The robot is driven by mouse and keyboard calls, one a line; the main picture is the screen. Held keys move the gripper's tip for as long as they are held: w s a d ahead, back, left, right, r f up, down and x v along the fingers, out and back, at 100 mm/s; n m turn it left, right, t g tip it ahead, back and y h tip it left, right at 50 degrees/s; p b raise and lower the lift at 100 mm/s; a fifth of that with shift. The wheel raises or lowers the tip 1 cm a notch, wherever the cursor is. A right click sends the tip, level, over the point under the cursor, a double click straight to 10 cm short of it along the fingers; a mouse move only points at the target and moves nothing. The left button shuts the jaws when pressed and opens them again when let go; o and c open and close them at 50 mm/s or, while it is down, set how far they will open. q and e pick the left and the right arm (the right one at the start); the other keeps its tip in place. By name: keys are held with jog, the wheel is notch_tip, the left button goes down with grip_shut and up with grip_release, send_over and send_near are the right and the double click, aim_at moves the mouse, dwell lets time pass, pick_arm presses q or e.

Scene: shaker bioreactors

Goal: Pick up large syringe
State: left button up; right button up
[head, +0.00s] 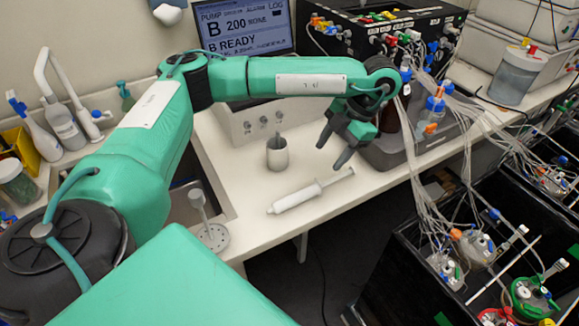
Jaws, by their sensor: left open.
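A large white syringe (298,198) lies on the white bench (330,206) near its front edge. Its thicker barrel end points to the left and its thin plunger end to the upper right. My left gripper (329,157) is open and empty, above the bench just behind the plunger end of the syringe. Its two dark fingers point down and to the left, apart from each other. The syringe is fully in view and nothing holds it. My right gripper is not in view.
A grey metal cup (277,154) stands behind the syringe. Bottles with blue caps and tubing (433,110) stand right of the gripper. Black boxes with tubed vessels (470,245) stand at lower right.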

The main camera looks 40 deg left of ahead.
pick_arm(q)
send_over(307, 190)
jog(key=w+d, duration=0.1)
jog(key=w, duration=0.1)
jog(key=f, duration=0.7)
jog(key=shift+s+d+f, duration=0.1)
jog(key=shift+s+f, duration=0.1)
jog(key=shift+f, duration=0.1)
jog(key=shift+s+f, duration=0.15)
jog(key=shift+f, duration=0.55)
jog(key=shift+x, duration=1.2)
jog(key=shift+p+x, duration=0.35)
jog(key=shift+x, duration=0.8)
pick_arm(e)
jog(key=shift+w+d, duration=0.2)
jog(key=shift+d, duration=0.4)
